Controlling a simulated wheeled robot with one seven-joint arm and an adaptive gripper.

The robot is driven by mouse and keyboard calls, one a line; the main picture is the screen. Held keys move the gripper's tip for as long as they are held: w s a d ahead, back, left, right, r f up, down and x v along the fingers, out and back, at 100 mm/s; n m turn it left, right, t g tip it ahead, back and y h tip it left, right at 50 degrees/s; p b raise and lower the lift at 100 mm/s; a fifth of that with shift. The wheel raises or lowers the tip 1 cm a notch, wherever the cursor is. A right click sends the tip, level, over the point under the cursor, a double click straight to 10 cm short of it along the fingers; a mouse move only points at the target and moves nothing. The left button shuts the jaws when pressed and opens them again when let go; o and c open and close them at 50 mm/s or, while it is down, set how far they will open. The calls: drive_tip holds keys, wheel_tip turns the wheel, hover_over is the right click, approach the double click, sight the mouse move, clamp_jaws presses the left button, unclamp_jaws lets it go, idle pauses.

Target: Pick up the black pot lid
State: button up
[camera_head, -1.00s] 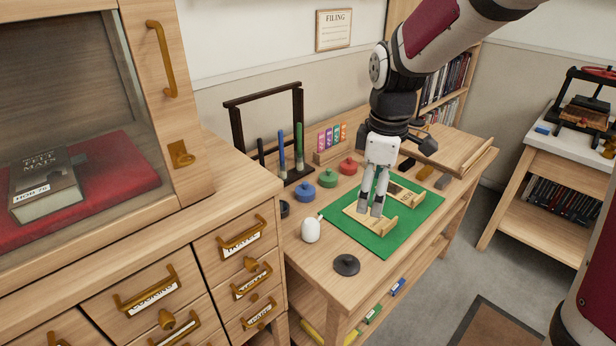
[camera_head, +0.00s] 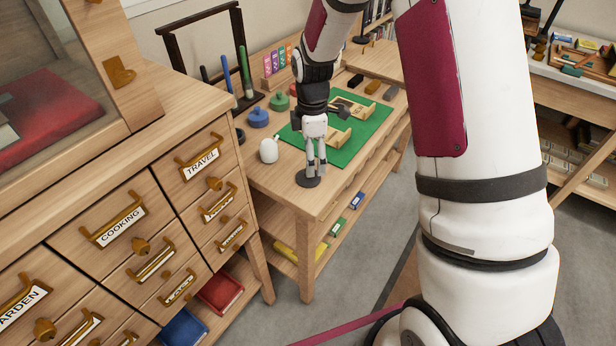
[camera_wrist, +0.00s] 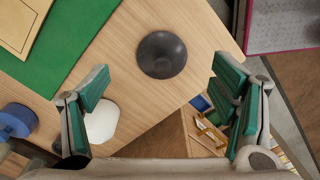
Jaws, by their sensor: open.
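The black pot lid (camera_head: 307,180) is a dark round disc lying flat near the front corner of the wooden table. In the wrist view the lid (camera_wrist: 162,52) lies between the lines of the two fingers and a little beyond their tips, with a raised dark centre. My gripper (camera_head: 316,172) points down over the lid in the head view and partly covers it. In the wrist view my gripper (camera_wrist: 160,78) is open, with green-padded fingers wide apart and nothing between them. The exact height of the fingertips above the lid is hard to tell.
A white egg-like object (camera_head: 269,150) stands left of the lid. A green mat (camera_head: 348,153) with wooden pieces lies behind. Blue (camera_head: 258,118) and green (camera_head: 279,102) lidded pots stand further back. The drawer cabinet (camera_head: 168,205) rises close on the left. The table edge is near the lid.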

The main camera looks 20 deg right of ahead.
drive_tip(key=f, duration=0.2)
drive_tip(key=a+f, duration=0.1)
drive_tip(key=f, duration=0.1)
drive_tip(key=shift+s+f, duration=0.1)
drive_tip(key=shift+f, duration=0.7)
drive_tip(key=c, duration=1.3)
drive_tip(key=shift+o, duration=0.2)
